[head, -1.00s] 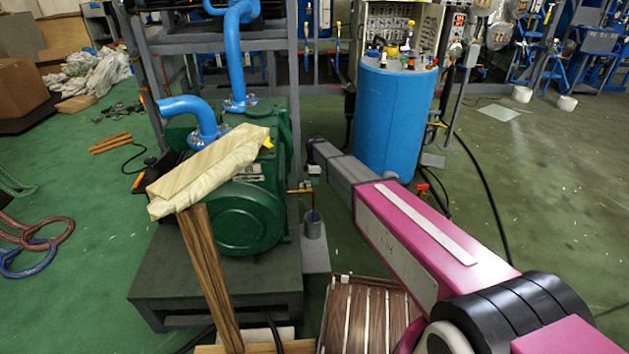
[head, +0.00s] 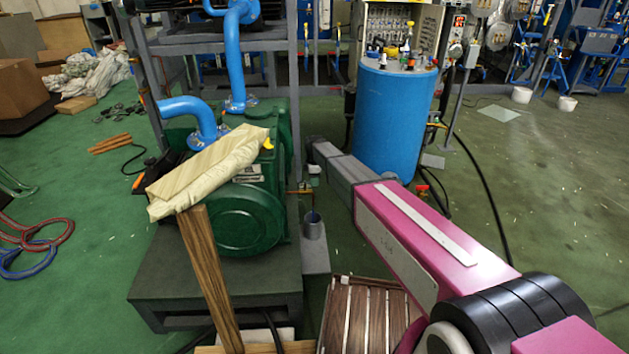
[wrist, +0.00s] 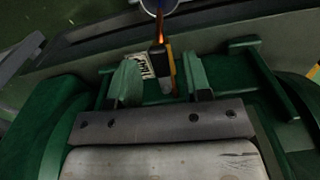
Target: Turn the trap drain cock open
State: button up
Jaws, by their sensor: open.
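In the wrist view a small cock with a black lever (wrist: 157,56) and an orange-yellow body lies between the fingers of my gripper (wrist: 161,82). The fingers are open, one on each side of the lever, with visible gaps; contact is not seen. In the head view the brass drain fitting (head: 300,191) sticks out from the right side of the green pump (head: 243,215). My gripper is close to it there, at the end of my pink and grey arm, and its fingers are hard to make out.
A grey upright pipe cup (head: 313,226) stands below the fitting; its round rim (wrist: 158,5) shows at the top of the wrist view. A blue tank (head: 393,125) stands behind my arm. Open floor lies to the right.

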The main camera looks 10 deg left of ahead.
notch_tip(320, 180, up, 10)
jog(key=shift+r, duration=0.15)
dwell(0.3)
